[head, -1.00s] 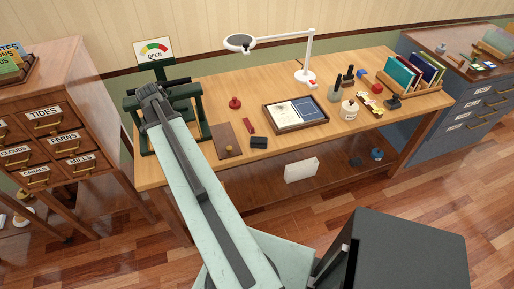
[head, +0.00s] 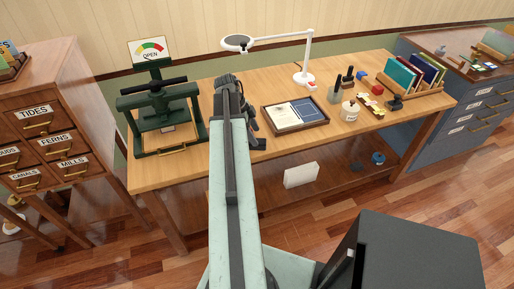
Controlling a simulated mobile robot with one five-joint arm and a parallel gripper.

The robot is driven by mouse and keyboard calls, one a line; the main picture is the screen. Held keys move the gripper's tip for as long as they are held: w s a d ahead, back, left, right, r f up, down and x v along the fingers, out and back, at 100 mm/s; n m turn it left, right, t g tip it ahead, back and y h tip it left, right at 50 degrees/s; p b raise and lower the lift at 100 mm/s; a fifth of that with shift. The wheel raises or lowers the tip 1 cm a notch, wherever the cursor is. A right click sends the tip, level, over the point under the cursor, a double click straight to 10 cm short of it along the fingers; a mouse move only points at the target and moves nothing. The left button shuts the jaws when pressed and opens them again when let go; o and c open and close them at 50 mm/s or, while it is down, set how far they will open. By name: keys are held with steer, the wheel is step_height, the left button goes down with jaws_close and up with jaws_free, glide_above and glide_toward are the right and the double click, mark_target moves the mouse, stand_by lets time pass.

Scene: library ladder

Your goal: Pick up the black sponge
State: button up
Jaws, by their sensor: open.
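A small black block (head: 260,144), which looks like the black sponge, lies near the front edge of the wooden desk (head: 290,146), just right of my arm. My gripper (head: 250,124) is over the desk, beside and just behind the block in the picture. It is dark and partly hidden by my arm, so its fingertips are hard to make out. It is open, and I see nothing held in it. I cannot tell its height above the desk or whether it touches the block.
A framed tray (head: 295,128) with papers lies right of my gripper. A green press (head: 165,125) stands left. A lamp (head: 304,76), a cup (head: 349,111), a puzzle piece (head: 371,103) and a book rack (head: 415,90) stand farther right. My arm covers part of the desk.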

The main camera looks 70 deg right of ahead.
steer(key=b+x, duration=0.3)
steer(key=x, duration=0.1)
steer(key=shift+s+a+f+b, duration=0.1)
steer(key=shift+a+f+b, duration=0.1)
steer(key=shift+f+b, duration=0.25)
steer(key=shift+r, duration=0.15)
steer(key=shift+c, duration=0.3)
jaws_close()
steer(key=shift+r+p, duration=0.1)
steer(key=shift+p, duration=0.2)
step_height(320, 180, up, 10)
steer(key=p, duration=0.9)
steer(key=shift+p, duration=0.4)
steer(key=c, duration=0.6)
jaws_free()
steer(key=c, duration=0.6)
